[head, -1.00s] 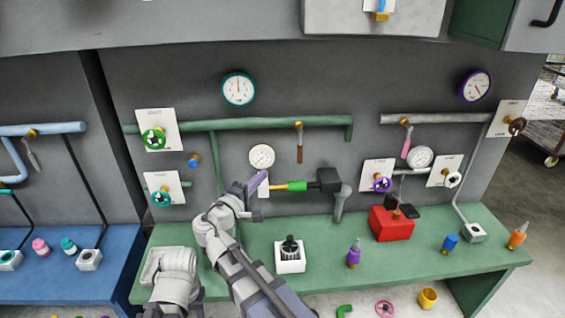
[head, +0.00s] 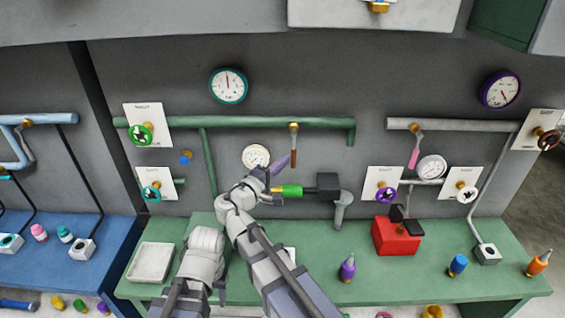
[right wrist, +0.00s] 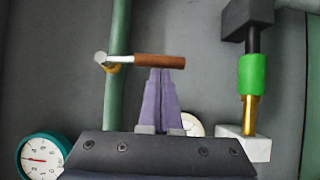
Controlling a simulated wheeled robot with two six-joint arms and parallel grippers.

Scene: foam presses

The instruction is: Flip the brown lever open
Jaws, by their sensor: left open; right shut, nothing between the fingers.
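The brown lever (head: 293,157) hangs straight down from its brass valve on the green pipe (head: 250,122). In the right wrist view the brown lever (right wrist: 158,61) lies across the picture, its pivot end to the left. My right gripper (head: 287,158) is shut and empty, its purple fingers pointing up and right, just left of the lever's lower part. In the right wrist view the fingertips (right wrist: 160,72) are at the handle's edge; I cannot tell whether they touch. My left gripper (head: 222,289) is low beside my left arm, mostly hidden and apart from the lever.
A green-sleeved tool (head: 292,190) on a black block (head: 328,186) is close below the right fingers. A white gauge (head: 255,156) is left of them. A red box (head: 396,238) and bottles stand on the green bench (head: 400,282). The wall right of the lever is clear.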

